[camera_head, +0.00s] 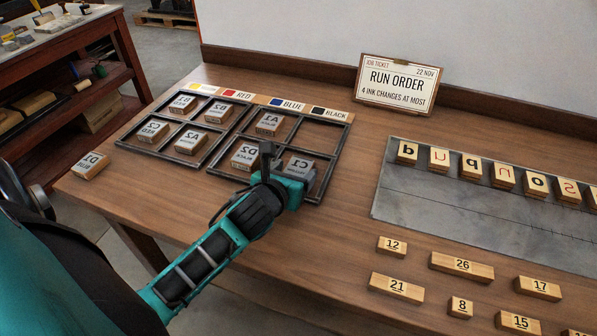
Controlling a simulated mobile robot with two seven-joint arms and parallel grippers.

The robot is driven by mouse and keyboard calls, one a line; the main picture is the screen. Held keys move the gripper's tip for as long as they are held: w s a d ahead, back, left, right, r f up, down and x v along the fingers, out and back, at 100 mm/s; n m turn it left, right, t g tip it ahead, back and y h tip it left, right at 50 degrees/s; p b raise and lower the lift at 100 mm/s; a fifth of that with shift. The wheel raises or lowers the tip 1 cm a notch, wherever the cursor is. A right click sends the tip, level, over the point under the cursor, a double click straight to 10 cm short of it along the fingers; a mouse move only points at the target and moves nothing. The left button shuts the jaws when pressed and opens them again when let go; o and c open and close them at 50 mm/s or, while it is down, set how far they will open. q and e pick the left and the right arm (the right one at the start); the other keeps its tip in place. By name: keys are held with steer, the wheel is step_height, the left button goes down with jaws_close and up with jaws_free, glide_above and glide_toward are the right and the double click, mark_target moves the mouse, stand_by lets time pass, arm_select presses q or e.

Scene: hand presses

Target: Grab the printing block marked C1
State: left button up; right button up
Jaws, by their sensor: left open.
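The block marked C1 (298,167) lies in the front right compartment of the right-hand dark frame (328,165), in the black column. Its lettering appears upside down. My left gripper (283,160) is open, right at the left side of C1. One dark finger stands between C1 and the neighbouring D2 block (245,156); whether the gripper touches C1 cannot be told. The gripper body hides the front edge of the frame there. My right gripper is not in view.
Other blocks fill compartments of both frames, including A1 (269,124) and A2 (191,142). Block D1 (90,165) lies outside at the left. A job ticket (399,84) stands behind. A metal plate (430,206) with letter tiles and several numbered wooden blocks (462,265) lie right.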

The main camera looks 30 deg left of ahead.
arm_select(q)
steer(key=shift+x, duration=1)
steer(key=c, duration=0.8)
steer(key=shift+r, duration=0.15)
